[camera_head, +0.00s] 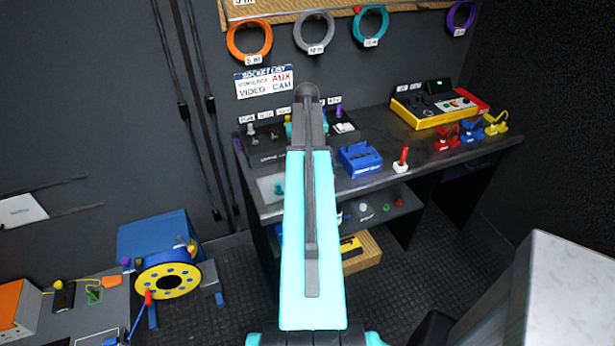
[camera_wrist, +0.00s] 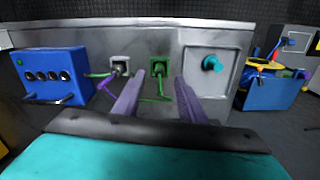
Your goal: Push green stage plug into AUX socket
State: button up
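In the wrist view, a green square fitting (camera_wrist: 159,67) with a dark centre sits on a grey panel (camera_wrist: 205,40), with a thin green cable near it. A white square fitting (camera_wrist: 121,66) with a dark plug-like part is left of it. My gripper (camera_wrist: 159,77) is open; its two purple fingers stand apart on either side of the green fitting. I cannot tell if they touch anything. In the head view my arm hides the gripper. No AUX lettering is readable on the panel. In the head view, a wall sign (camera_head: 265,82) reads "SOCKET KEY", with AUX in red.
In the head view, a dark bench (camera_head: 440,150) holds several plugs and a yellow-red console (camera_head: 438,107).

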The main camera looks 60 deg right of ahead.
jog(key=shift+f, duration=0.35)
jog(key=shift+w+d+f+p, duration=0.15)
jog(key=shift+f+p, duration=0.85)
jog(key=shift+f, duration=0.35)
jog(key=shift+f+p, duration=0.35)
jog(key=shift+f, duration=0.9)
grip_shut()
